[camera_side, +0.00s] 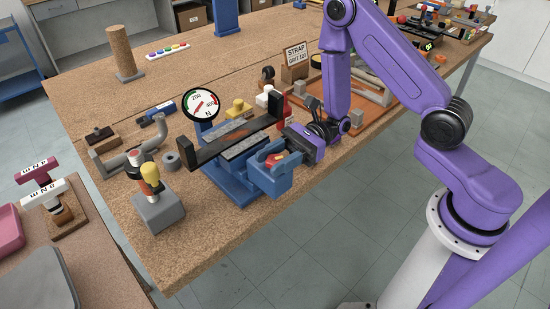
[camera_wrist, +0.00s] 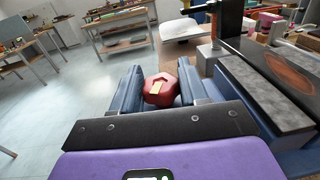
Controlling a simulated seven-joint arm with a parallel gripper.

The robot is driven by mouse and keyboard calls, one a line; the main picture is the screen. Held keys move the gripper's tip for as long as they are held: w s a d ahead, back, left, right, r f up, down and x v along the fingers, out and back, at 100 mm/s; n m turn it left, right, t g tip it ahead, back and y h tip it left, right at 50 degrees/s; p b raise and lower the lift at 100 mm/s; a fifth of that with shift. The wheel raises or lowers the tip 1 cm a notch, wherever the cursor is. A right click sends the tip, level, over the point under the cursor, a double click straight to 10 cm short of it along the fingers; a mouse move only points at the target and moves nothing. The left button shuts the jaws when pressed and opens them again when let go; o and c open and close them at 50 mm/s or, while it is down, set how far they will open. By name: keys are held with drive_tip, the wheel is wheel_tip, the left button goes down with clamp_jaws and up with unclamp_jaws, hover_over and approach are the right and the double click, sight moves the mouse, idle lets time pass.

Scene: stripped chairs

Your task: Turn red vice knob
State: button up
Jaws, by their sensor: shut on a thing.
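The red vice knob (camera_wrist: 160,90) shows in the wrist view between the two blue fingers of my gripper (camera_wrist: 159,86). It carries a pale yellow mark on its face. In the side view a small part of the red knob (camera_side: 273,160) shows inside the fingers of my gripper (camera_side: 276,166). My gripper is shut on the knob at the front end of the vice. The fingers hide the knob's sides.
A round gauge (camera_side: 201,105) stands behind the vice. A grey block with upright handles (camera_side: 158,210) and a bent grey pipe (camera_side: 118,160) lie to the left. An orange tray (camera_side: 368,113) with parts is on the right.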

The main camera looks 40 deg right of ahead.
drive_tip(key=shift+s+m+t+h, duration=0.1)
drive_tip(key=shift+m+t+h, duration=0.2)
drive_tip(key=shift+m+t, duration=1.1)
drive_tip(key=shift+m+t+h, duration=0.6)
drive_tip(key=shift+m+t, duration=0.25)
drive_tip(key=shift+t, duration=0.65)
drive_tip(key=shift+m+t+h, duration=0.6)
drive_tip(key=shift+m+t, duration=0.25)
drive_tip(key=shift+t, duration=0.65)
drive_tip(key=o, duration=0.9)
drive_tip(key=shift+s, duration=0.1)
drive_tip(key=shift+o, duration=0.3)
drive_tip(key=shift+w+n+g+y, duration=0.1)
drive_tip(key=shift+n+g+y, duration=0.55)
drive_tip(key=shift+n+g, duration=0.65)
drive_tip(key=shift+w+n+g+y, duration=0.1)
drive_tip(key=shift+n+g+y, duration=0.7)
drive_tip(key=shift+g, duration=0.9)
